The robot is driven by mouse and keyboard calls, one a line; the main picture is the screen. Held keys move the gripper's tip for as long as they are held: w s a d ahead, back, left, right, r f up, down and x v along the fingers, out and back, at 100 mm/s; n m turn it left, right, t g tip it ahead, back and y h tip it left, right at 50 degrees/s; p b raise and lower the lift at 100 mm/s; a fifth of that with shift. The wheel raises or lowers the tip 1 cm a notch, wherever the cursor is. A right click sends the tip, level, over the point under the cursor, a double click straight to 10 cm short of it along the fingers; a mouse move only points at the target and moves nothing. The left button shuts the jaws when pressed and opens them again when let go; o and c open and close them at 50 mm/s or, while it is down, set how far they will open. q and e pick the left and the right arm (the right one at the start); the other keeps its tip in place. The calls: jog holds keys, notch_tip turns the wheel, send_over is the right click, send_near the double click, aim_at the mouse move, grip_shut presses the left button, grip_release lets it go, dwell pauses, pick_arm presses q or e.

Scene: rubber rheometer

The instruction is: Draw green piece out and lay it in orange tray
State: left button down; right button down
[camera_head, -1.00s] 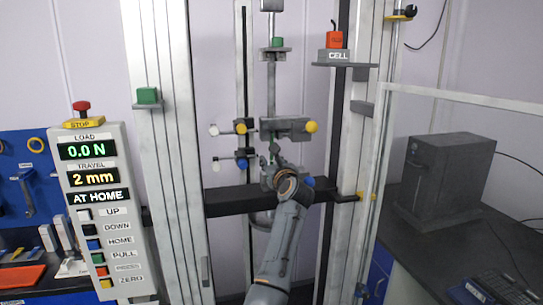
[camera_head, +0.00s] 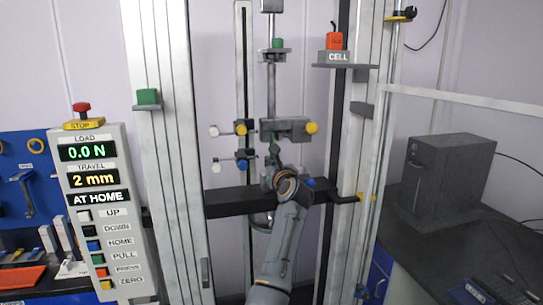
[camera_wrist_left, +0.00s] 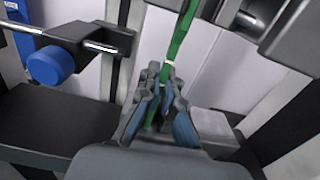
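The green piece (camera_wrist_left: 180,38) is a narrow green strip, with a pale band near my fingertips. In the left wrist view it runs from the top edge down between the fingers of my left gripper (camera_wrist_left: 160,76). The fingers lie close on both sides of it and look shut on it. In the head view my left gripper (camera_head: 273,150) is between the upper clamp with yellow knobs (camera_head: 311,128) and the lower clamp with blue knobs. Only a small bit of green shows there, and the arm hides much of the lower clamp. The orange tray (camera_head: 22,277) lies on the bench at lower left.
The control panel (camera_head: 97,210) reads 0.0 N, 2 mm, AT HOME and stands between the tray and the test frame. The frame's metal columns (camera_head: 172,180) flank my arm. A blue clamp knob (camera_wrist_left: 50,66) is close left of the gripper. A dark box (camera_head: 445,175) stands at right.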

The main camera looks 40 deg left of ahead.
pick_arm(q)
jog(key=shift+d+r, duration=0.1)
dwell(0.3)
jog(key=shift+p+v, duration=0.45)
jog(key=shift+v, duration=0.6)
jog(key=p+v, duration=0.1)
jog(key=v, duration=0.8)
jog(key=shift+s+d, duration=0.25)
jog(key=shift+s, duration=0.1)
dwell(0.4)
